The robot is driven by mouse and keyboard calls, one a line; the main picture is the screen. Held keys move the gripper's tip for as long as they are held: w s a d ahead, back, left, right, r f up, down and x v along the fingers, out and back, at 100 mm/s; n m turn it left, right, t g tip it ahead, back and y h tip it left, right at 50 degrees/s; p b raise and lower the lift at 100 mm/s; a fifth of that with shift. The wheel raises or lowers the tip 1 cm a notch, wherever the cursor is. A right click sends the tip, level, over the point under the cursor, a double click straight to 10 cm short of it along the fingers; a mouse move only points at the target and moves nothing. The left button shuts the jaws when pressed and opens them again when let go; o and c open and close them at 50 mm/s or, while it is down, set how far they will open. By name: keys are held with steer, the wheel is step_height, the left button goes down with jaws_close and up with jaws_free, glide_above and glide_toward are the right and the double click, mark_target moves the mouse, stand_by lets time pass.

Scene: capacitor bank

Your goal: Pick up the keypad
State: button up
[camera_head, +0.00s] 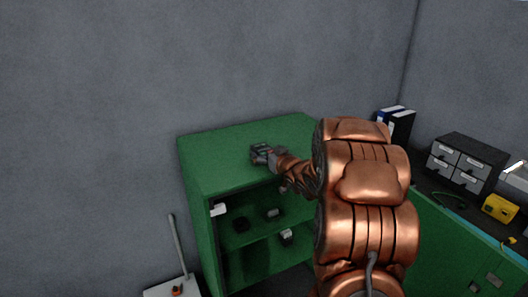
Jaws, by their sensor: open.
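My gripper (262,154) is small in the head view, at the top front edge of a green cabinet (228,150). It is open, though its fingers are hard to make out. I cannot pick out the keypad for certain. Several small objects sit inside the open cabinet below my gripper: a dark one (241,225), a grey one (273,213) and a whitish one (286,236). They are too small to identify. My copper-coloured arm hides the right part of the cabinet.
A white piece (218,210) is at the cabinet's left front edge. A white box with a lever (178,252) stands at lower left. At right are binders (396,122), a drawer unit (461,163), a yellow device (500,208) and a green panel (455,245).

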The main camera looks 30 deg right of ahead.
steer(key=c, duration=1.3)
